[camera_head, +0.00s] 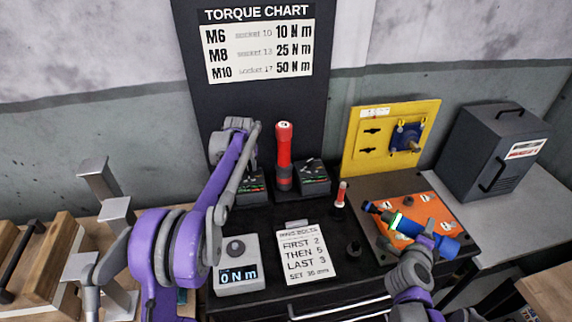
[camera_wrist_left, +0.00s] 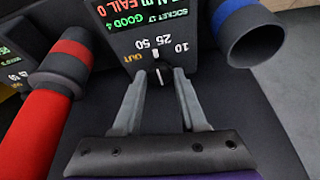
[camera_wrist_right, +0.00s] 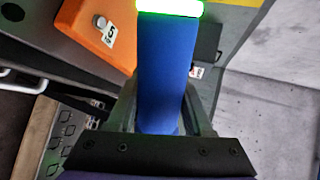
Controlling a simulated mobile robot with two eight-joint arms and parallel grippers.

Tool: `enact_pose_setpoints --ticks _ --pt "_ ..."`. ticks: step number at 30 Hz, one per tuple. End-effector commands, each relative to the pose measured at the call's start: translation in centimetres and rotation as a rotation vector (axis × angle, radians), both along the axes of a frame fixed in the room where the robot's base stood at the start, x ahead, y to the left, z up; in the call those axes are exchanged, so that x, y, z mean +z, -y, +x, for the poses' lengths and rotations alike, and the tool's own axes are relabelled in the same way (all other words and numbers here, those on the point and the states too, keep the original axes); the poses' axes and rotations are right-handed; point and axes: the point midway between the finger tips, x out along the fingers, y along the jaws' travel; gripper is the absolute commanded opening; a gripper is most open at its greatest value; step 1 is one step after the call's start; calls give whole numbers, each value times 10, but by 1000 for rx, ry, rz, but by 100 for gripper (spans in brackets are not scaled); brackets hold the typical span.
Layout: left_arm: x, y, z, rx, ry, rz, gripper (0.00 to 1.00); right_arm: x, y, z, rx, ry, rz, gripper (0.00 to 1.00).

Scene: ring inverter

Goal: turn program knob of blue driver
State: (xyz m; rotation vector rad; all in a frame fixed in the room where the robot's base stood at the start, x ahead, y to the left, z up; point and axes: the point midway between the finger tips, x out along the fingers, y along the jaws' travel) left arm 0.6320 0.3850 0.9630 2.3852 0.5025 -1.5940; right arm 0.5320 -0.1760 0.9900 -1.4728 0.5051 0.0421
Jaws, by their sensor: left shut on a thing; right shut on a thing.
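The program knob (camera_wrist_left: 157,72) sits on the front of a dark control box, beside upside-down marks 10, 25, 50 and OUT. My left gripper (camera_wrist_left: 158,88) is shut on this knob; in the head view it (camera_head: 238,128) is over the left control box (camera_head: 251,186). The blue driver (camera_wrist_right: 168,70) is in my right gripper (camera_wrist_right: 160,112), which is shut on its blue body. In the head view the driver (camera_head: 446,242) lies roughly level above the orange plate (camera_head: 410,207), with a green lit ring. The box's screen shows green and red text, partly cut off.
A red driver (camera_head: 284,150) stands upright beside the left box; a second control box (camera_head: 314,177) is to its right. An empty blue ring holder (camera_wrist_left: 255,35) shows in the left wrist view. A 0 N m meter (camera_head: 237,262) and a note card (camera_head: 303,252) are in front.

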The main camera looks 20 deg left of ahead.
Motion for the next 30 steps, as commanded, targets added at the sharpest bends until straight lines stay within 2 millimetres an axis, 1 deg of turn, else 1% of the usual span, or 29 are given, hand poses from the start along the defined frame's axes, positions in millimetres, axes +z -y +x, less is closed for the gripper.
enact_pose_setpoints --ticks 9,15,21,30 --pt "1 3 2 221 0 0 0 4 0 1 1 3 0 0" --pt "1 3 2 306 0 0 0 6 0 2 1 4 0 0" --pt "1 4 2 346 0 0 0 7 0 2 1 4 0 0" --pt "0 4 2 354 -1 -1 0 7 0 2 1 4 0 0"
